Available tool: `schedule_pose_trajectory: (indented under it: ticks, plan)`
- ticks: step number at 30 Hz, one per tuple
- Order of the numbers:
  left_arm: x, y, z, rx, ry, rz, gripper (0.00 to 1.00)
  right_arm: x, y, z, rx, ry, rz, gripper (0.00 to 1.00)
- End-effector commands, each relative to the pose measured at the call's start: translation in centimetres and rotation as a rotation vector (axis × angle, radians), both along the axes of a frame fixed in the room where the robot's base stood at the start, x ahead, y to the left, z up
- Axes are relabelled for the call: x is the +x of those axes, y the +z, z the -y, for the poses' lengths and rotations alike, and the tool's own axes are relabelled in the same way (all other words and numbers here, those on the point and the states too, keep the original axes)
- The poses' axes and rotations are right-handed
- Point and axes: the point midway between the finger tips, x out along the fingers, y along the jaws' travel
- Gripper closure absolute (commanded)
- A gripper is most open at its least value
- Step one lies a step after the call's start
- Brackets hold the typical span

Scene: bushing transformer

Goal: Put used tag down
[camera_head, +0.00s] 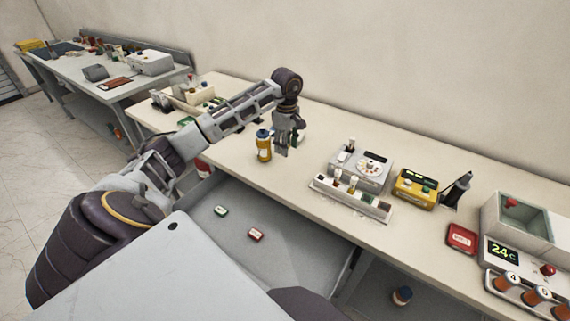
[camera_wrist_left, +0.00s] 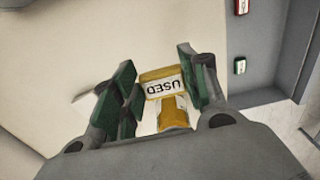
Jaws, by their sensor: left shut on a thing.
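My left gripper (camera_head: 287,148) is over the workbench, pointing down, just right of a yellow bottle (camera_head: 264,146) with a blue cap. In the left wrist view, a yellow and white tag reading USED (camera_wrist_left: 164,88) sits between the green finger pads of the left gripper (camera_wrist_left: 162,82), which is shut on it. In the head view the tag is hidden by the fingers, and I cannot tell whether it touches the bench. My right gripper is not in view.
An open grey drawer below the bench (camera_head: 330,170) holds a green tag (camera_head: 221,210) and a red tag (camera_head: 255,234). Right of the gripper stand a rack of small bottles (camera_head: 350,199), a dial device (camera_head: 360,165) and a yellow box (camera_head: 414,188). Bench around the gripper is mostly clear.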

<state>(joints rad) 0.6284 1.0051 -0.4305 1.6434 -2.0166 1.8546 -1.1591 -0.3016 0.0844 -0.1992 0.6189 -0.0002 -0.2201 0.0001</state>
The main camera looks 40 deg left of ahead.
Motion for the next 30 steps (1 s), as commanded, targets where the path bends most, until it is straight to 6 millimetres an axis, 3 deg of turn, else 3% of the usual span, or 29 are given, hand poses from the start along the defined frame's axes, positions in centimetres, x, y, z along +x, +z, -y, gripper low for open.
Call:
schedule_pose_trajectory:
  ticks: [6,13,30]
  plan:
    - [-0.1,-2.5,0.1,-0.002,0.000,-0.004,0.69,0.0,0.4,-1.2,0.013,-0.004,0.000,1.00]
    - [-0.1,-5.0,0.0,-0.001,0.000,-0.003,0.69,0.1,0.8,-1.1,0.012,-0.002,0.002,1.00]
    - [-0.1,-6.3,0.0,-0.001,0.000,-0.003,0.69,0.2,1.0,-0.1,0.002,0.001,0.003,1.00]
